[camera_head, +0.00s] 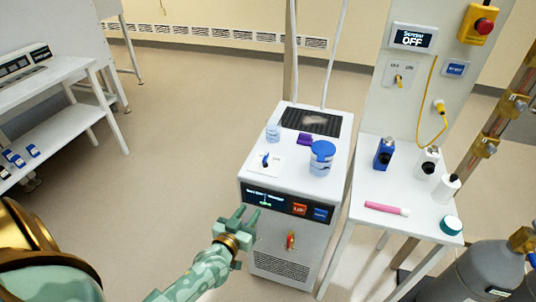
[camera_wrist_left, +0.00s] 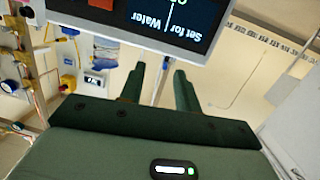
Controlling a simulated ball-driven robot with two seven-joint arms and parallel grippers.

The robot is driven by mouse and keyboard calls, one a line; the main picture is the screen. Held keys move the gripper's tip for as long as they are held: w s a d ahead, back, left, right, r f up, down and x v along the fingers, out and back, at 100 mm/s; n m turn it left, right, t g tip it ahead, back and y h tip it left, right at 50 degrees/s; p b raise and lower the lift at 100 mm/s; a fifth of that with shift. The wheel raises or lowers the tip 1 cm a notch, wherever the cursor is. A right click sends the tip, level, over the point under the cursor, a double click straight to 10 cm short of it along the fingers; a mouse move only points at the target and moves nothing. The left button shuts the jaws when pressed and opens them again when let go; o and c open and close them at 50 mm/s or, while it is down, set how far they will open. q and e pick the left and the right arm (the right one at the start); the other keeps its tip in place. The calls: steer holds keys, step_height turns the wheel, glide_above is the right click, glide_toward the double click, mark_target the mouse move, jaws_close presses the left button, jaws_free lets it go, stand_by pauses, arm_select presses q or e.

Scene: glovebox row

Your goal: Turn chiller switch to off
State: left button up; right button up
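The chiller (camera_head: 318,262) is a white box unit with a dark display strip (camera_head: 265,197) on its front; the display also shows upside down in the left wrist view (camera_wrist_left: 150,22). On its top, a white plate carries a small blue switch lever (camera_head: 265,160); its on or off marking is too small to read. A red and yellow handle (camera_head: 291,241) is on the lower front. My left gripper (camera_head: 248,214) is in front of the display's left part, below the switch plate. Its fingers (camera_wrist_left: 160,85) are apart with nothing between them. My right gripper is not in view.
A clear bottle (camera_head: 273,131), a purple item (camera_head: 305,139) and a blue-lidded jar (camera_head: 321,158) stand on the chiller top. A white side table (camera_head: 380,222) with bottles is on the right, below a panel reading OFF (camera_head: 412,38).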

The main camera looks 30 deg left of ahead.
arm_select(q)
step_height(320, 180, up, 4)
steer(key=w+a+n+t+y, duration=0.1)
steer(key=y, duration=0.1)
steer(key=b, duration=0.5)
glide_toward(263, 161)
steer(key=shift+m, duration=0.3)
steer(key=x, duration=0.9)
steer(key=shift+w+r, duration=0.1)
steer(key=shift+w, duration=0.3)
jaws_close()
